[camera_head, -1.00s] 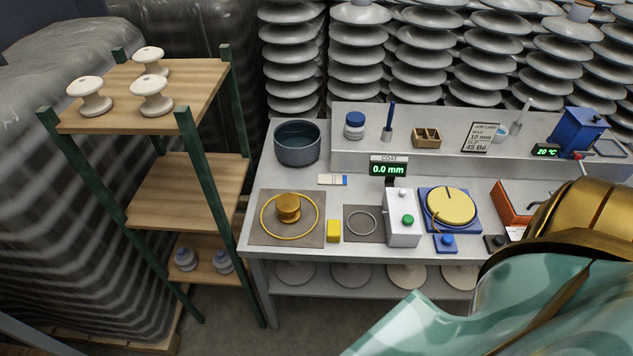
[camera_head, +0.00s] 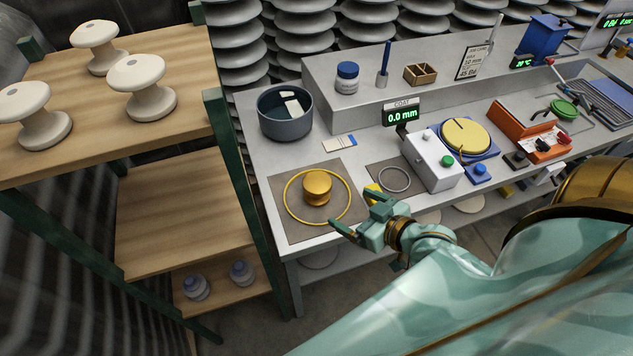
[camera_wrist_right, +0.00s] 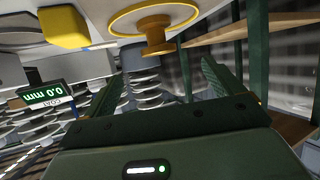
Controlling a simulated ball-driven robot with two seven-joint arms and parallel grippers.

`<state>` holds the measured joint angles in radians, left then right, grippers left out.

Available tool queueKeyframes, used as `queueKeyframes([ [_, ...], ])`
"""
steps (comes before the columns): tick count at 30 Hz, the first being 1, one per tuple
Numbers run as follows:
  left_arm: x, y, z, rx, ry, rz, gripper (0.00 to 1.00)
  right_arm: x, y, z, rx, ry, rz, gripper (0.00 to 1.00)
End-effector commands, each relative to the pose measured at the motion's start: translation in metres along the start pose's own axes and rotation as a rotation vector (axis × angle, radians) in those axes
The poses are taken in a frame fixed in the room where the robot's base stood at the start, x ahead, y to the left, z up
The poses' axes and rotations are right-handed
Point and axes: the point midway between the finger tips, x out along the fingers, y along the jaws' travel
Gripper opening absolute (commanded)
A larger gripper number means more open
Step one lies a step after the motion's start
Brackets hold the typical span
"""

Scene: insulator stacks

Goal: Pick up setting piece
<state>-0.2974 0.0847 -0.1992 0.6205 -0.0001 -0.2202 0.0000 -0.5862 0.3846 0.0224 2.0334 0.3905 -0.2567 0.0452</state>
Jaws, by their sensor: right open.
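An amber spool-shaped piece (camera_head: 317,187), which looks like the setting piece, stands upright inside a yellow ring (camera_head: 289,209) on a brown mat (camera_head: 345,168). In the right wrist view the spool (camera_wrist_right: 156,38) and ring (camera_wrist_right: 118,30) appear upside down, beyond the fingertips. My right gripper (camera_head: 357,213) is open and empty, just right of and nearer than the spool, not touching it. Its two dark green fingers also show in the wrist view (camera_wrist_right: 163,78). It partly hides a yellow block (camera_head: 372,190). My left gripper is out of view.
A dark bowl (camera_head: 285,119) stands behind the mat. A wooden shelf (camera_head: 180,110) with white insulators (camera_head: 141,88) stands left of the bench.

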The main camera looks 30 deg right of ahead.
Motion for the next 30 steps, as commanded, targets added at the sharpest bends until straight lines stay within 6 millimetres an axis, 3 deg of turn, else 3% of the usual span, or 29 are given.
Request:
queueKeyframes([
  [5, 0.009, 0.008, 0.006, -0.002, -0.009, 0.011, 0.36, 0.029, 0.002, -0.009, 0.021, 0.036, -0.005, 0.93],
  [12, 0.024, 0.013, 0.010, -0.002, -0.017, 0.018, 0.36, 0.087, 0.002, -0.009, 0.020, 0.032, -0.003, 0.93],
  [20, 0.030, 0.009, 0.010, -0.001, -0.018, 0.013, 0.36, 0.113, 0.002, -0.012, 0.018, 0.029, -0.004, 0.93],
  [30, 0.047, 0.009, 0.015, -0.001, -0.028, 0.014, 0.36, 0.159, 0.006, -0.019, 0.017, 0.028, -0.003, 0.93],
])
